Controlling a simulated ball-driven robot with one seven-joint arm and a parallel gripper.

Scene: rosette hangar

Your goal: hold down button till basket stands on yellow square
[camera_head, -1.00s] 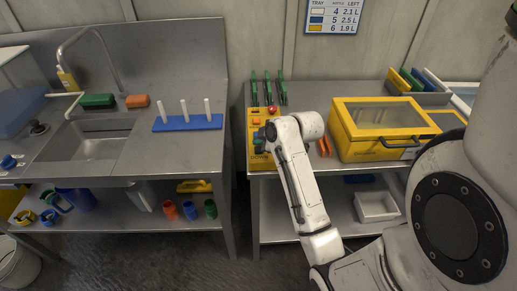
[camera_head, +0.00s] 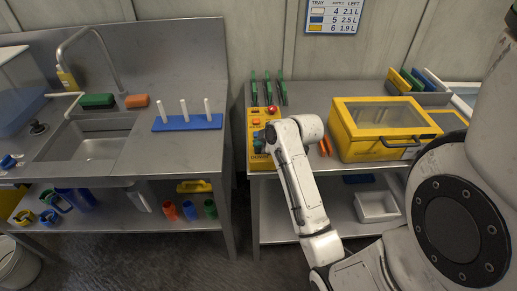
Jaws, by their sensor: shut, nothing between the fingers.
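A yellow control box (camera_head: 254,152) stands at the left end of the right bench. It has a red knob (camera_head: 272,109), an orange button (camera_head: 256,122) and darker blue-green buttons below. My white arm reaches up to the box's right side, and its wrist covers part of the box. My gripper is hidden behind my wrist, so I cannot see its fingers or whether they touch a button. I cannot make out a basket or a yellow square.
A yellow case with a clear lid (camera_head: 384,116) stands right of my wrist. A blue pegged rack (camera_head: 188,122) stands on the sink bench to the left. A gap separates the benches. A white bin (camera_head: 376,206) sits on the lower shelf.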

